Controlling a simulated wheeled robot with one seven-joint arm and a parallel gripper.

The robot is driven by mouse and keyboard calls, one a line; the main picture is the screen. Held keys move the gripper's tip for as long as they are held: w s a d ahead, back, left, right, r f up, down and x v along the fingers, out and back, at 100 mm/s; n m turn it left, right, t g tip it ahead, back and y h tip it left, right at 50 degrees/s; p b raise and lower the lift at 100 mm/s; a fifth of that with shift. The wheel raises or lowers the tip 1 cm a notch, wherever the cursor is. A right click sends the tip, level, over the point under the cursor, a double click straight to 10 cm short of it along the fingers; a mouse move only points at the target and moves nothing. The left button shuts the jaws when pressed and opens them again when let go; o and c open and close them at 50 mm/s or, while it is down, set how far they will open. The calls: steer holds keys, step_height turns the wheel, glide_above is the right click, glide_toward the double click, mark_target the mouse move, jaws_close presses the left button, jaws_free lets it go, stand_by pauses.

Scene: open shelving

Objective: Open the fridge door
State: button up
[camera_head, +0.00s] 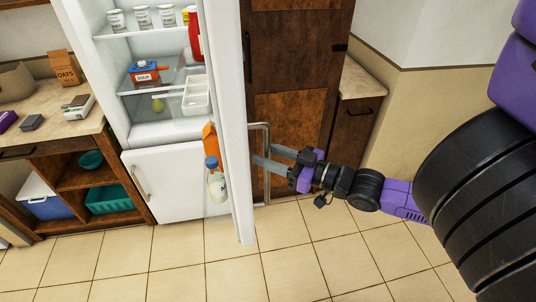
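The white fridge door (230,120) stands open, seen nearly edge-on, swung out toward me from the white fridge body. Its tall grey bar handle (266,192) is on the door's right side. My gripper (262,155) is at the middle of this handle, coming from the right. Its two grey fingers are apart, with a gap between them, and overlap the handle bar in the picture. I cannot tell whether they touch it. The fridge inside (155,75) shows shelves with jars, a red bottle and a soup box.
A milk bottle (215,182) and an orange carton (210,143) sit by the door's inner side. A closed lower white door (165,183) is below. Wooden cabinets (300,100) stand behind the handle. A counter with shelves is at left. The tiled floor (310,255) in front is clear.

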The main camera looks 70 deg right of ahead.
steer(key=s+a+b, duration=0.1)
steer(key=s+b, duration=0.1)
steer(key=s, duration=0.5)
steer(key=shift+s, duration=0.35)
steer(key=shift+a, duration=0.1)
steer(key=s+a+f+g+y, duration=0.1)
steer(key=a+f, duration=0.1)
steer(key=a, duration=0.7)
steer(key=s+a+f+n+g+y, duration=0.1)
steer(key=s+a+f, duration=0.1)
steer(key=a, duration=0.8)
steer(key=s+a+f+g, duration=0.1)
steer(key=a+f, duration=0.1)
steer(key=a, duration=0.7)
steer(key=shift+s+a+n+y, duration=0.15)
steer(key=shift+s+n+y, duration=0.15)
steer(key=shift+n+y, duration=0.1)
